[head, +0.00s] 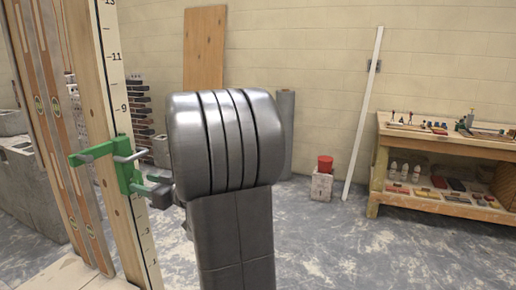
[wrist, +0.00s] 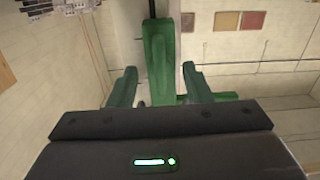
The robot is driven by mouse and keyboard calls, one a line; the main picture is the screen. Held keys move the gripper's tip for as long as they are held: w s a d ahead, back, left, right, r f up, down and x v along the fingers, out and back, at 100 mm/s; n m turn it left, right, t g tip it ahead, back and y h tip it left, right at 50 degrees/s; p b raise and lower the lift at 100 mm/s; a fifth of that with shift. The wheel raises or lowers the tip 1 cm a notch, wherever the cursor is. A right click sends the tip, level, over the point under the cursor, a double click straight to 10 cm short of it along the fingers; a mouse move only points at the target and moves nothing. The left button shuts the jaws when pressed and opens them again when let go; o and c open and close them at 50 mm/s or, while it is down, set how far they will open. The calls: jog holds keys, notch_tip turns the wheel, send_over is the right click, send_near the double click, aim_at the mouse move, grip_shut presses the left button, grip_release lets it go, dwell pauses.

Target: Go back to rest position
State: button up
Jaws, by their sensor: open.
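My gripper (wrist: 158,86) shows in the wrist view, beyond its dark body with the lit green strip. Its two green fingers stand apart, so it is open. A green piece (wrist: 157,45) rises in the middle, between and beyond the fingers; I cannot tell if they touch it. In the head view my grey arm link fills the middle and hides much of what lies behind it. A green bracket (head: 125,176) with grey bars shows to its left, against the numbered post (head: 125,110); I cannot tell whether it is fixed to the post.
Timber posts (head: 58,130) with levels stand close on the left, before grey blocks (head: 25,170). A wooden bench (head: 440,150) with tools stands at the right. A red container (head: 325,164) sits on a block near the back wall. Floor is clear at front right.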

jog(key=v, duration=1.1)
jog(key=x, duration=1.3)
jog(key=shift+a, duration=0.45)
jog(key=shift+w+d+r+m+p, duration=0.1)
jog(key=shift+d+r+m+p, duration=0.1)
jog(key=shift+m+p, duration=0.45)
jog(key=shift+d+m+p, duration=0.1)
jog(key=shift+m+p, duration=0.8)
jog(key=shift+m, duration=0.05)
jog(key=m+p, duration=0.4)
jog(key=m, duration=0.1)
jog(key=shift+m+p, duration=0.4)
jog(key=shift+f+m+p, duration=0.25)
jog(key=shift+m+p, duration=0.4)
jog(key=shift+m, duration=0.35)
